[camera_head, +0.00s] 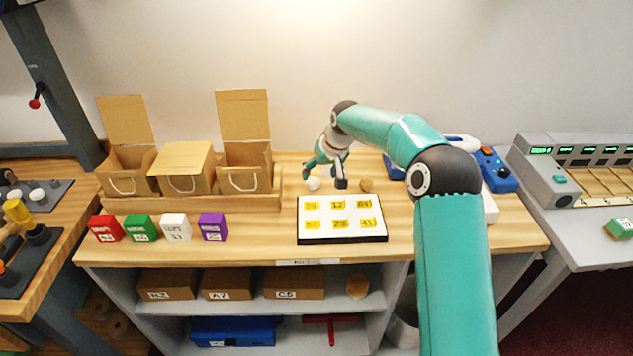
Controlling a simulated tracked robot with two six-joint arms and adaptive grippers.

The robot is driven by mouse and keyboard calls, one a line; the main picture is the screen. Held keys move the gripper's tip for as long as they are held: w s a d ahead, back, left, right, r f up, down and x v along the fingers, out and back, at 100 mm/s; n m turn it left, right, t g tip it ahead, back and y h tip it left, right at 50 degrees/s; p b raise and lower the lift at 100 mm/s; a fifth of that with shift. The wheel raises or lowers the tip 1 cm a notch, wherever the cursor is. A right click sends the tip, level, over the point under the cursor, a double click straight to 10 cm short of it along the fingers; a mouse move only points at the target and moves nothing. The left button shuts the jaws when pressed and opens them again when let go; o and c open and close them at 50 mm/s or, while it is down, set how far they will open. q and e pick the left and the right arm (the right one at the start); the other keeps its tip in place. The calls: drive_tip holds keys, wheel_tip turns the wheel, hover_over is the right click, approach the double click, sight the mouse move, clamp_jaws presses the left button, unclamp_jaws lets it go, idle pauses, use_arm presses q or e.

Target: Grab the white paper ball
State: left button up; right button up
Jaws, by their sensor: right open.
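The white paper ball (313,183) is small and rests on the wooden counter, just behind the back left corner of the numbered board. My right gripper (325,174) is open, at the end of the teal arm that reaches in from the lower right. Its fingers are at or just above the ball's right side; I cannot tell whether they touch it. The ball's left part shows clear of the fingers. My left gripper is not in view.
A black-edged board (342,238) with yellow numbered swatches lies in front. A tan ball (366,185) sits right of the gripper. Cardboard boxes (183,167) stand left in a wooden tray. Red, green, white and purple blocks (138,228) line the front left. A blue device (495,170) stands right.

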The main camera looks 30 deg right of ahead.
sight(315, 180)
drive_tip(key=p+x, duration=0.1)
drive_tip(key=x, duration=0.4)
drive_tip(key=shift+w+p, duration=0.25)
drive_tip(key=shift+p, duration=0.05)
drive_tip(key=shift+w+f, duration=0.15)
drive_tip(key=shift+f, duration=0.25)
drive_tip(key=c, duration=0.7)
